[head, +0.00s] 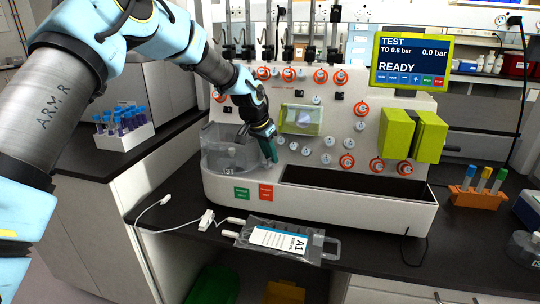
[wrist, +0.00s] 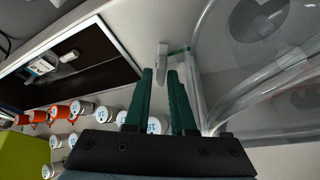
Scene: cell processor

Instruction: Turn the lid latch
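The lid (head: 228,140) is a clear, rounded cover over the chamber at the left of the white machine; in the wrist view the clear lid (wrist: 208,75) fills the right side. The latch (wrist: 162,58) is a small grey lever beside the lid's edge, with a thin green strip near it. My gripper (head: 273,160) is in front of the machine, just right of the lid. In the wrist view my gripper (wrist: 160,72) has its two green fingers apart, with the latch's lower end showing between the tips. I cannot tell whether they touch it. The latch is hidden in the head view.
A long dark recess (head: 350,197) lies right of the lid in the machine's front. Orange-ringed knobs (head: 347,161) and a green clamp block (head: 398,132) stand right of my gripper. A labelled bag (head: 280,238) with tubing lies on the black counter. The screen (head: 412,62) reads READY.

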